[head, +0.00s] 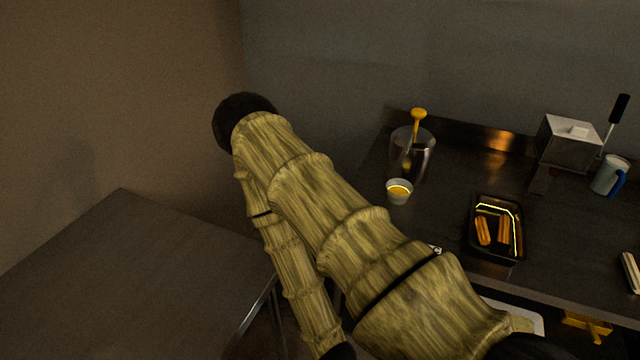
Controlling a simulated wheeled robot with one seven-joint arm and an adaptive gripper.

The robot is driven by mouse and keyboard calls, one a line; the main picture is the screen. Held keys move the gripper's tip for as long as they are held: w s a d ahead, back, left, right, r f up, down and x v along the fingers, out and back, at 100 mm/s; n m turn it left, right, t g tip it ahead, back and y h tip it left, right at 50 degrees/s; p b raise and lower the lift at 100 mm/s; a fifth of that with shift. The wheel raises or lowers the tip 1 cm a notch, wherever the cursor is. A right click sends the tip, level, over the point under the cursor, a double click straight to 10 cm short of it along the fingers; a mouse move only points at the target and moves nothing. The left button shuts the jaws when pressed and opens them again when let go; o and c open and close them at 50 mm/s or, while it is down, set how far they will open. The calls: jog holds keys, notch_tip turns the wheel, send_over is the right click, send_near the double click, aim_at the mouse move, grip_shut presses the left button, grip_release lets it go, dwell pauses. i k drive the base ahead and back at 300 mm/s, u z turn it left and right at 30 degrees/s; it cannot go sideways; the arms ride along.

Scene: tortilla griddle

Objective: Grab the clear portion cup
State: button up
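A small pale cup (398,197) with yellow-orange contents stands upright near the left end of the dark counter (440,235). It looks like the clear portion cup, though it is too small here to tell how see-through it is. It sits just in front of a larger clear container and appears uncovered. My bamboo-patterned arm crosses the middle of the head view, to the left of and below the cup. My gripper is out of view, and nothing shows touching the cup.
A clear container (423,163) holds a yellow-handled utensil (418,118). A black tray (483,258) with browned sticks lies to the right. A metal box (567,143) and a pale mug (606,176) stand at the back right. A bare table (130,270) is at left.

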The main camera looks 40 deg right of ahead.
aim_at(399, 191)
jog(key=u, duration=0.65)
jog(key=k, duration=1.1)
jog(key=z, duration=1)
jog(key=i, duration=0.4)
